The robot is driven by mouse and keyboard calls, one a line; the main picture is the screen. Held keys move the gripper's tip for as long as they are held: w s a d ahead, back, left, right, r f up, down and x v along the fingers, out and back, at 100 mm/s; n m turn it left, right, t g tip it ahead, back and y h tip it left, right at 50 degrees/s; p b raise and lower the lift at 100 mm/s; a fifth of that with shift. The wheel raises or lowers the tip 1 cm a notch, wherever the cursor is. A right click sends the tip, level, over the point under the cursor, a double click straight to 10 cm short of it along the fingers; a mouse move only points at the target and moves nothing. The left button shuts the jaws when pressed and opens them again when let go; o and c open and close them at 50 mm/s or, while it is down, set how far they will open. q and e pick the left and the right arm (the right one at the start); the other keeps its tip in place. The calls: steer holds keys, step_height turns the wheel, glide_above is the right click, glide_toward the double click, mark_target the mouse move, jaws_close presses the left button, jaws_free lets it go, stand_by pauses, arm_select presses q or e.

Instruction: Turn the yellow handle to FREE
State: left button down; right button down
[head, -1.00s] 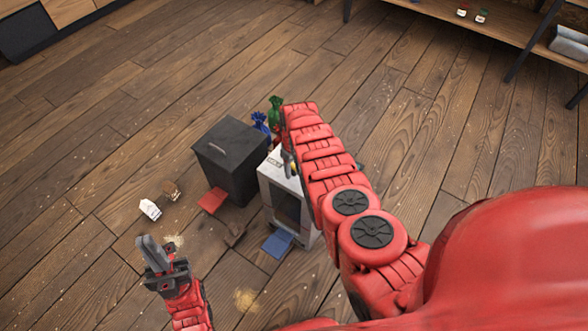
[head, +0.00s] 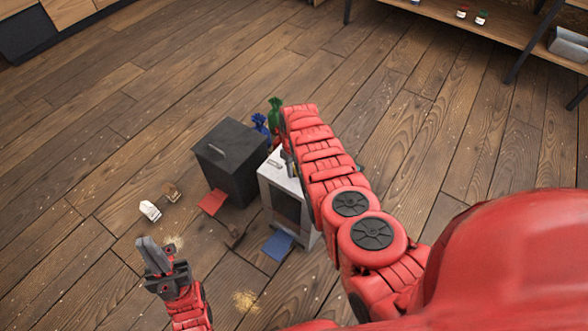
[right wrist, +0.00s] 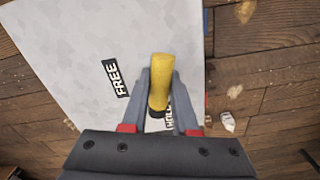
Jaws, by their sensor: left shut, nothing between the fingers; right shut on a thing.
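The yellow handle (right wrist: 160,80) is between the fingers of my right gripper (right wrist: 160,95) in the right wrist view, and the gripper is shut on it. The handle stands over the pale top of a white cabinet (right wrist: 50,45). A black FREE label (right wrist: 115,78) lies left of the handle, apart from it. A second label (right wrist: 168,122), partly hidden by the gripper, lies by the handle's near end. In the head view the white cabinet (head: 268,181) stands under my right arm, which mostly hides the gripper and handle. My left gripper (head: 150,248) is shut and empty at lower left.
A dark box (head: 225,160) stands left of the cabinet. Blue (head: 260,126) and green (head: 275,114) sacks stand behind. A red mat (head: 212,202), a blue mat (head: 278,246) and a white packet (head: 150,210) lie on the floor. A shelf (head: 480,32) is at upper right.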

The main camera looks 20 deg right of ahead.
steer(key=m, duration=0.4)
steer(key=shift+s+f, duration=0.1)
steer(key=m, duration=0.4)
steer(key=shift+m+b, duration=0.3)
steer(key=shift+b, duration=0.1)
steer(key=m+b, duration=0.1)
steer(key=m, duration=0.3)
steer(key=shift+m, duration=0.3)
steer(key=shift+m+b, duration=0.35)
steer(key=shift+m, duration=1.55)
steer(key=c, duration=0.7)
jaws_free()
